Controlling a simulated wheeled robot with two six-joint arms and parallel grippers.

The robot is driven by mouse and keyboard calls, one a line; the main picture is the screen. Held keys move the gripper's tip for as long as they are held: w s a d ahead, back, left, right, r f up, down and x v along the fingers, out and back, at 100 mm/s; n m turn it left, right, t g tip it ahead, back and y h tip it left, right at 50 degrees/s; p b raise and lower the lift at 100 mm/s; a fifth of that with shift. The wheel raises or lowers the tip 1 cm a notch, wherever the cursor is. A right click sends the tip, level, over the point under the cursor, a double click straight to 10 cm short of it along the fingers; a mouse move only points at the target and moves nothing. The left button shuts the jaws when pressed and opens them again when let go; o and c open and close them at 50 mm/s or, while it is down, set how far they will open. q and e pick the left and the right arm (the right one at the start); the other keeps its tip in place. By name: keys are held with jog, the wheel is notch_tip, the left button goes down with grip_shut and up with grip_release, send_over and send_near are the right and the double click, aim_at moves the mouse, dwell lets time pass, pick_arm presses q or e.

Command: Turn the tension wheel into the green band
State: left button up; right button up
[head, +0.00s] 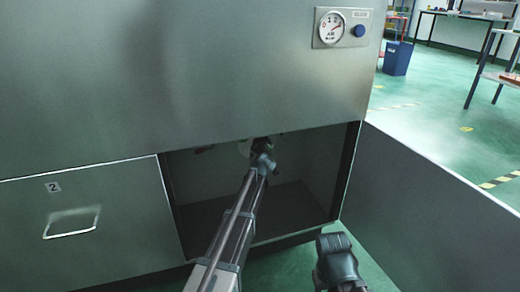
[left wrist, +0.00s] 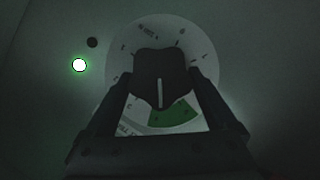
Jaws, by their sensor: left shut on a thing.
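In the left wrist view the tension wheel is a black lobed knob (left wrist: 160,75) on a pale round dial (left wrist: 118,58) with small marks. Its white pointer line points straight down in the picture, toward the left part of the green band (left wrist: 176,114) at the dial's lower edge. My left gripper (left wrist: 161,90) is shut on the knob, one finger on each side. In the head view my left gripper (head: 262,148) is inside the open compartment, at the dial, which it mostly hides. My right gripper (head: 337,262) is low, outside the compartment; its fingers are not clear.
A bright green-white lamp (left wrist: 79,65) is lit left of the dial, with a dark round spot (left wrist: 92,42) above it. An open door panel (head: 420,210) stands right of the compartment. A closed drawer (head: 110,200) marked 2 is at left. A gauge (head: 332,27) is above.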

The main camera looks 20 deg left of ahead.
pick_arm(q)
jog(key=shift+s+f+n+t+b, duration=0.1)
jog(key=shift+n+t+b, duration=0.25)
jog(key=shift+n, duration=0.25)
jog(key=shift+h, duration=0.3)
jog(key=o, duration=1)
jog(key=shift+o, duration=0.2)
jog(key=p+v, duration=0.3)
jog(key=v, duration=1)
jog(key=shift+s, duration=0.4)
